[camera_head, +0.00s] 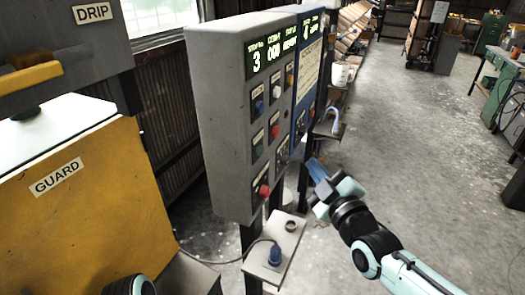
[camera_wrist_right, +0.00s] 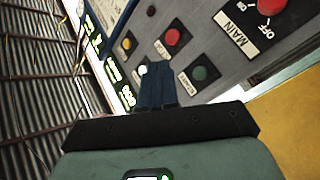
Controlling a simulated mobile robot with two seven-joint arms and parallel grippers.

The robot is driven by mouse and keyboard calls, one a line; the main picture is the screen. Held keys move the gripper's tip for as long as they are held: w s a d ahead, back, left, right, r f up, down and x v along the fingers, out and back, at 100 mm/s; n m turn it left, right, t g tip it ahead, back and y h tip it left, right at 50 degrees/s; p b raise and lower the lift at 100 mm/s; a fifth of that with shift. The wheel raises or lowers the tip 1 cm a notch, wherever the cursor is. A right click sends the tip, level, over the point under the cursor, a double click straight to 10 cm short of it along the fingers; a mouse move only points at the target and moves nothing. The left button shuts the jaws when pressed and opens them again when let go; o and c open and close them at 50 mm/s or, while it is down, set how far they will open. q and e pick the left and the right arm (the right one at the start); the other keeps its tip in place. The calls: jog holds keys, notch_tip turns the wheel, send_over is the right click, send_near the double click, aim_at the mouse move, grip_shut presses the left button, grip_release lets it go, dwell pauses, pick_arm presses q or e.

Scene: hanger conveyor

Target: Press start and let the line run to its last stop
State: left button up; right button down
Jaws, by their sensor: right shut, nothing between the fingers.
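A grey control panel (camera_head: 221,115) stands left of centre in the head view. Its lit green display (camera_head: 272,50) reads 3 and 000; the state word is too small to be sure of. Below it are several buttons, including a green button (camera_head: 257,148) and a red button (camera_head: 275,131). In the wrist view the panel is turned, with the green button (camera_wrist_right: 199,73) and a white button (camera_wrist_right: 143,69) beside my fingers. My right gripper (camera_head: 315,170) is shut and empty, right of the panel; its blue fingers also show in the wrist view (camera_wrist_right: 155,75). Contact cannot be told. My left gripper is not in view.
A red MAIN switch (camera_wrist_right: 268,10) sits on the panel. A yellow GUARD housing (camera_head: 80,200) and a grey DRIP unit (camera_head: 70,45) stand at left.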

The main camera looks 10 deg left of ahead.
aim_at(261, 151)
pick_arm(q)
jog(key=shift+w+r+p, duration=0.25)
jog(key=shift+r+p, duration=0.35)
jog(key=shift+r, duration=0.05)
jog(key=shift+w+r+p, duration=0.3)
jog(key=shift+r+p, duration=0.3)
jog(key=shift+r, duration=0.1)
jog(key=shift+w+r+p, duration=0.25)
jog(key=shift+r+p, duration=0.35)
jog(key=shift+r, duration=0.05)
pick_arm(e)
jog(key=w+a, duration=0.2)
jog(key=a, duration=0.6)
jog(key=shift+w+a, duration=0.25)
jog(key=shift+w, duration=0.1)
jog(key=shift+w+a, duration=0.1)
jog(key=shift+a, duration=0.3)
